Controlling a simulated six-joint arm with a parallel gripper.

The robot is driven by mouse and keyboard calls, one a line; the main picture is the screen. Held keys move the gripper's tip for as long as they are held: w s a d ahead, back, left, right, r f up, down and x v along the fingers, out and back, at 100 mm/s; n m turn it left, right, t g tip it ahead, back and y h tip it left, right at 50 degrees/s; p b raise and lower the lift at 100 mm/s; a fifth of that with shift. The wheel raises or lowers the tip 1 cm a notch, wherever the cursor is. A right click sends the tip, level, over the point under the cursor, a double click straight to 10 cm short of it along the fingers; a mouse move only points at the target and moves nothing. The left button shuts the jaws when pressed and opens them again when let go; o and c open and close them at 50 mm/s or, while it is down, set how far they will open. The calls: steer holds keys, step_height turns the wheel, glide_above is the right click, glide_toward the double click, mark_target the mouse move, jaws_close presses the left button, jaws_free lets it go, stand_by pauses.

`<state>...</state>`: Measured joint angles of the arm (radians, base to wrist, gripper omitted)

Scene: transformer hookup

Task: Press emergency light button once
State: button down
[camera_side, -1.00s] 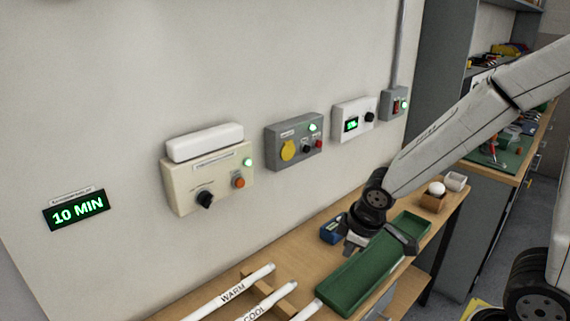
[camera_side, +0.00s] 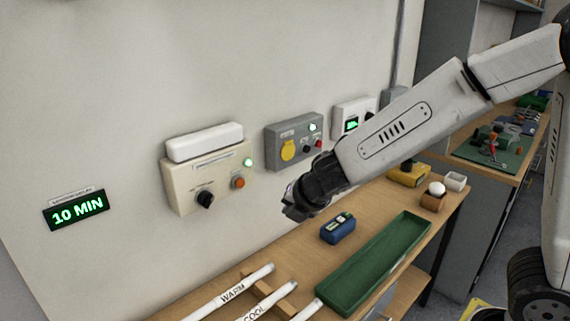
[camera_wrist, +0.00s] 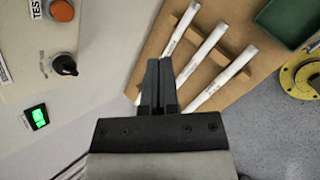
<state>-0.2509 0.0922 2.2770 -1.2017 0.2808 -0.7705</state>
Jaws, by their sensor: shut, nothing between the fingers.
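The emergency light unit (camera_side: 180,180) is a cream box on the wall with a white lamp on top. Its orange button (camera_side: 238,183) is at the lower right of its front, beside a black knob (camera_side: 205,199) and below a lit green lamp. In the wrist view the orange button (camera_wrist: 62,10) is at the top left, next to a "TEST" label. My gripper (camera_side: 292,212) is in front of the wall, right of and below the button and apart from it. In the wrist view my gripper's fingers (camera_wrist: 159,65) are together and empty.
A grey box (camera_side: 293,141) with a yellow socket and a white box with a green display are on the wall to the right. A "10 MIN" display (camera_side: 76,210) is at left. The bench below holds white tubes (camera_side: 232,291), a green tray (camera_side: 376,262) and a blue device (camera_side: 338,228).

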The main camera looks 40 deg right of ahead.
steer(key=shift+w+a+r+n+t, duration=0.25)
steer(key=shift+w+a+r+n, duration=0.15)
steer(key=shift+n, duration=0.45)
steer(key=shift+w+a+r+n+t, duration=0.3)
steer(key=shift+a+n, duration=0.2)
steer(key=shift+n, duration=0.35)
steer(key=shift+w, duration=0.25)
steer(key=w, duration=0.8)
steer(key=shift+w, duration=0.2)
steer(key=shift+w, duration=0.85)
stand_by(2.1)
steer(key=shift+s, duration=0.85)
stand_by(0.4)
steer(key=shift+s, duration=2.5)
